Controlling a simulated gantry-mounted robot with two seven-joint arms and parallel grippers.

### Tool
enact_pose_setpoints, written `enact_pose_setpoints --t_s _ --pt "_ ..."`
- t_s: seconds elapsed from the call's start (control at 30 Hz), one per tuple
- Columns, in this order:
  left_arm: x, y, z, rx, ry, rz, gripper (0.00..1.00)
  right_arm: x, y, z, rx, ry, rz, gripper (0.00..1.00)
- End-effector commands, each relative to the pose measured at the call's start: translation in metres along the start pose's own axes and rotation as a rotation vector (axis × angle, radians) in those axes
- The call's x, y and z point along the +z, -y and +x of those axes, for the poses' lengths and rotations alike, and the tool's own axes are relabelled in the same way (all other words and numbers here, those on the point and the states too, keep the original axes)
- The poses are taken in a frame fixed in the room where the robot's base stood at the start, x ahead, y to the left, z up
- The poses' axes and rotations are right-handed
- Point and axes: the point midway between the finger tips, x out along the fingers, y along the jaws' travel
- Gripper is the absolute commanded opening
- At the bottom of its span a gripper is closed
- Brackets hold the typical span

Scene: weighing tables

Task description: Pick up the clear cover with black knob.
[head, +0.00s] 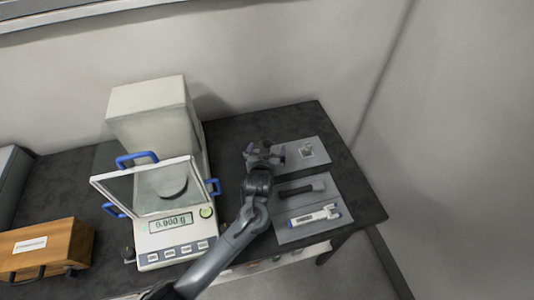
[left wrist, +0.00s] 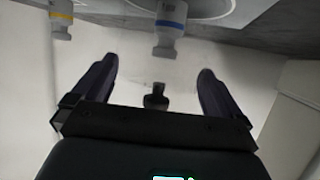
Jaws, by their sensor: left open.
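In the left wrist view, a small black knob-like piece (left wrist: 155,97) shows between my left gripper's fingers, apart from both of them. It looks like the black knob; the outline of a clear cover around it cannot be made out. My left gripper (head: 265,153) is open and empty in the head view, over the left edge of the upper grey mat (head: 318,143). Its two spread fingers also show in the left wrist view (left wrist: 157,68). A small clear item (head: 306,150) lies on that mat, right of the gripper. My right gripper is not in view.
A balance (head: 178,256) with a blue-handled glass panel (head: 143,160) stands left of my arm. A lower mat (head: 308,229) holds a black tool (head: 302,188) and a white-blue pipette (head: 314,215). A wooden box (head: 45,248) is far left. Blue-banded (left wrist: 170,28) and yellow-banded (left wrist: 61,20) containers show.

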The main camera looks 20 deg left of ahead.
Motion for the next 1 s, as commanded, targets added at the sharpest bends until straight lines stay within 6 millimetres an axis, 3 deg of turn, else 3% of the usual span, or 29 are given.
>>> enact_pose_setpoints --t_s 0.13,0.4,0.43,0.67,1.0 --pt "0.0008 0.0003 0.0137 0.0 0.0 0.0 1.0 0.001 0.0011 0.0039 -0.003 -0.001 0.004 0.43" --pt "0.0006 0.0003 0.0161 0.0 0.001 -0.001 1.0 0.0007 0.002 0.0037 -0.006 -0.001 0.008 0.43" --pt "0.0006 0.0003 0.016 0.0 0.001 -0.001 0.98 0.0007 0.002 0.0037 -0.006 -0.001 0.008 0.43" --pt "0.0007 0.0002 0.0159 0.0 0.001 0.0 0.64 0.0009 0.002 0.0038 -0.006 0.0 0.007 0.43" --pt "-0.0023 0.0 0.0147 0.001 0.0 -0.001 0.63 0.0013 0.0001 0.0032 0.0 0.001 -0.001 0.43"
